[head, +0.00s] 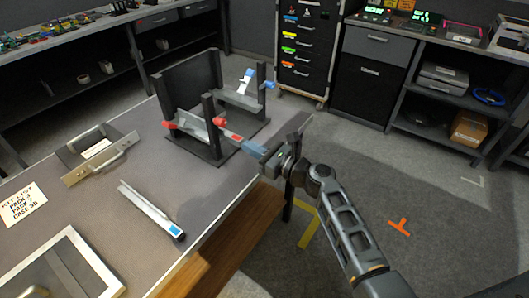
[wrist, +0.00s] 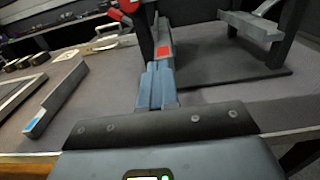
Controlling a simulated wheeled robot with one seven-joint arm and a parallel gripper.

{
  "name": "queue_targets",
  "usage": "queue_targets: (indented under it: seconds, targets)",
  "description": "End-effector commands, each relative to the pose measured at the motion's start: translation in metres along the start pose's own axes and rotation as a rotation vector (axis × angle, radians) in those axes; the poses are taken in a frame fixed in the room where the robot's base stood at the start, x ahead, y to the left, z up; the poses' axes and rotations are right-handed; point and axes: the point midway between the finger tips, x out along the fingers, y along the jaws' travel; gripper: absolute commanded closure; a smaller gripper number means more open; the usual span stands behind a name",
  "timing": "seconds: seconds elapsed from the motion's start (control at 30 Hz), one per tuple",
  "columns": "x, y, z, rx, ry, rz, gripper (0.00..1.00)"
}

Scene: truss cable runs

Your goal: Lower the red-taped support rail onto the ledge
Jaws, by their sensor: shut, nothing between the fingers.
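The red-taped support rail (head: 192,125) is a grey channel at the front of the black post frame, between posts with red knobs. A red tape patch (wrist: 162,53) shows on its near end in the wrist view. My gripper (head: 250,147) is shut and empty, its blue-grey fingers (wrist: 156,84) pointing at that taped end. I cannot tell if the fingertips touch it. The ledge under the rail is not clearly visible, and I cannot tell whether the rail rests on it. A second grey rail (head: 240,100) with blue tape sits at the frame's back right.
A loose blue-taped rail (head: 148,208) lies on the table (head: 100,195). A handled tray (head: 100,160), a kit list card (head: 22,204) and a grey-framed panel (head: 62,265) lie to the left. The table's edge passes below my gripper. Floor on the right is open.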

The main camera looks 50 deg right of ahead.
Motion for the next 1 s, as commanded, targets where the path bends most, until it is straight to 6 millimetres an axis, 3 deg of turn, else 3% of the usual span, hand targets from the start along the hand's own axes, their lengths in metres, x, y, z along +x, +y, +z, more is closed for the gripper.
queue_targets:
  seconds: [0.5,0.77,1.0]
  targets:
    - [0.009,0.000,0.000,0.000,0.000,0.001,1.00]
    - [0.039,0.001,-0.001,0.000,-0.001,0.002,1.00]
    - [0.040,0.000,0.000,0.000,0.000,0.001,1.00]
